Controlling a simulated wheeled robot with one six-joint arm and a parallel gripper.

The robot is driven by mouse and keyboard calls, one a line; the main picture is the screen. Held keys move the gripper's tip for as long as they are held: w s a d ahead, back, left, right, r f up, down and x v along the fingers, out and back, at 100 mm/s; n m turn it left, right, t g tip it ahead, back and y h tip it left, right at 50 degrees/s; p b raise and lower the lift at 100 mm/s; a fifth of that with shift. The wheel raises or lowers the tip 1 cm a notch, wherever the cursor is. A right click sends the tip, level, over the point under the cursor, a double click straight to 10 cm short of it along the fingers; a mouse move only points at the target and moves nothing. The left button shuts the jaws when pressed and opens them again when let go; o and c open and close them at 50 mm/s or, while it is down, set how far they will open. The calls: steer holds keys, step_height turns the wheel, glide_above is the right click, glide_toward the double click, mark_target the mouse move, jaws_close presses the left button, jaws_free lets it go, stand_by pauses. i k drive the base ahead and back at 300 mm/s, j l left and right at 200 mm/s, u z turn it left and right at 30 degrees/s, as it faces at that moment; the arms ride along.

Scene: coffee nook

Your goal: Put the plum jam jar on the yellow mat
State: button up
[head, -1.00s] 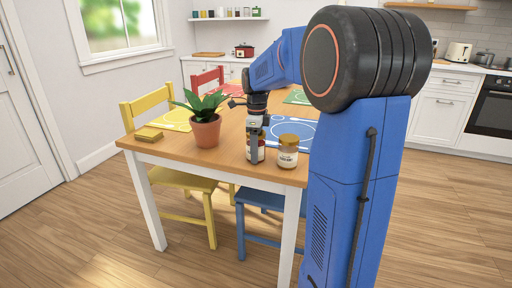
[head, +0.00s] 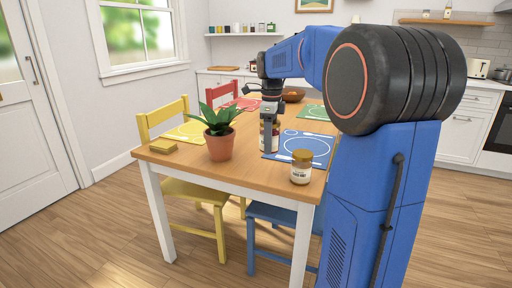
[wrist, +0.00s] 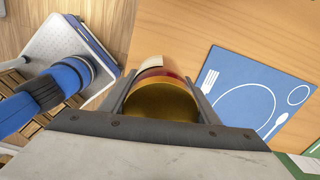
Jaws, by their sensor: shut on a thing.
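My gripper (head: 269,112) is shut on a jar (head: 268,138) with a dark red body and pale label, its writing unreadable. In the wrist view the gold lid (wrist: 160,100) sits between the two fingers. The jar is upright over the table, beside the blue mat; whether it clears the wood is hard to tell. The yellow mat (head: 184,133) lies at the table's left side, before the yellow chair, partly hidden by the potted plant. It looks bare where visible.
The potted plant (head: 219,145) stands between my gripper and the yellow mat. A tan jar with gold lid (head: 301,170) stands near the front edge. A yellow block (head: 163,146) lies at the left corner. Blue (head: 312,146), red (head: 243,104) and green (head: 313,112) mats lie around.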

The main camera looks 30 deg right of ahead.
mark_target(190, 131)
steer(key=i+j+z, duration=0.3)
steer(key=i+j, duration=0.7)
steer(key=i+j+z, duration=0.15)
steer(key=i+j, duration=0.2)
steer(key=j, duration=0.15)
steer(key=i+j, duration=0.3)
steer(key=j, duration=0.15)
steer(key=i+j+z, duration=0.15)
steer(key=i+j, duration=0.15)
steer(key=j, duration=0.15)
